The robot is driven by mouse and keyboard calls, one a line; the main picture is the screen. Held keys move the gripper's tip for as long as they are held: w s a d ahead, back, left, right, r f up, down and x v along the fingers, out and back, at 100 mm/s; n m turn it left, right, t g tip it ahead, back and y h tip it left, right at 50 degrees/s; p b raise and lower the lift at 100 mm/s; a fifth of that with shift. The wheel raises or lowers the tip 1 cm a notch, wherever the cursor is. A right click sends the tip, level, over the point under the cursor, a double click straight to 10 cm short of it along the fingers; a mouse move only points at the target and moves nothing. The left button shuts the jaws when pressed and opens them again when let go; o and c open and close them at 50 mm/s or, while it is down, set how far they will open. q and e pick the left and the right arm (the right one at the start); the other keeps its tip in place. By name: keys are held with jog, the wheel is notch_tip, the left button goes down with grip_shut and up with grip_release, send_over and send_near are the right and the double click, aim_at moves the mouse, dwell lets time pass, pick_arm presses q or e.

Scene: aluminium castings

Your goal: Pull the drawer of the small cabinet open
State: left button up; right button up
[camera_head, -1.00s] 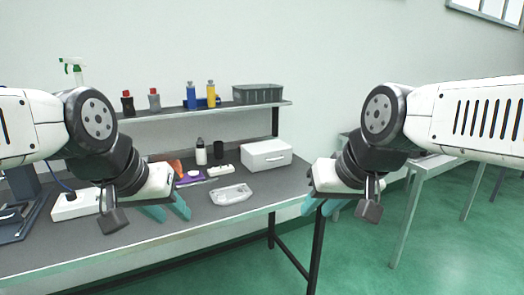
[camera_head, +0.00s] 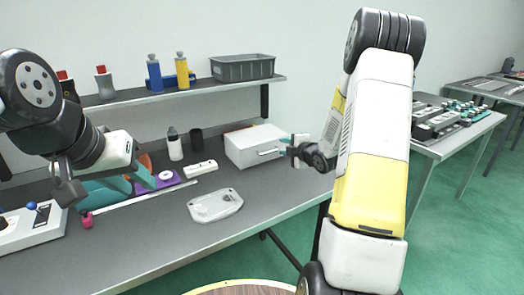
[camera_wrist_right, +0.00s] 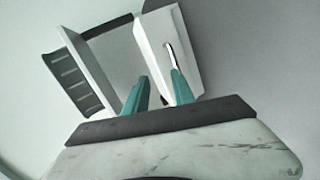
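My right gripper (camera_head: 288,143) is beside the cabinet's front right edge. In the right wrist view its teal fingers (camera_wrist_right: 159,84) are apart, with the right fingertip close to the handle's near end; contact cannot be told. My left gripper (camera_head: 124,186) is open and empty over the bench's left part.
A clear tray (camera_head: 215,205) lies in front of the cabinet. A white power strip (camera_head: 200,169), dark bottle (camera_head: 175,147) and black cup (camera_head: 196,140) stand to its left. A shelf (camera_head: 200,88) with bottles and a grey crate (camera_head: 243,68) runs above. Another table (camera_head: 455,135) is at right.

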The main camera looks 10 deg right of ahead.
aim_at(270, 152)
jog(key=f, duration=0.1)
jog(key=f+n+y, duration=0.1)
jog(key=f, duration=0.1)
jog(key=f+n, duration=0.1)
jog(key=shift+a+f+t+y, duration=0.2)
jog(key=shift+a+t+y, duration=0.1)
jog(key=shift+y, duration=0.1)
jog(key=shift+w+f+n, duration=0.1)
jog(key=shift+w+n, duration=0.1)
jog(key=shift+n, duration=0.1)
jog(key=x, duration=0.7)
jog(key=shift+w+a, duration=0.1)
jog(key=shift+w, duration=0.05)
grip_shut()
dwell(0.5)
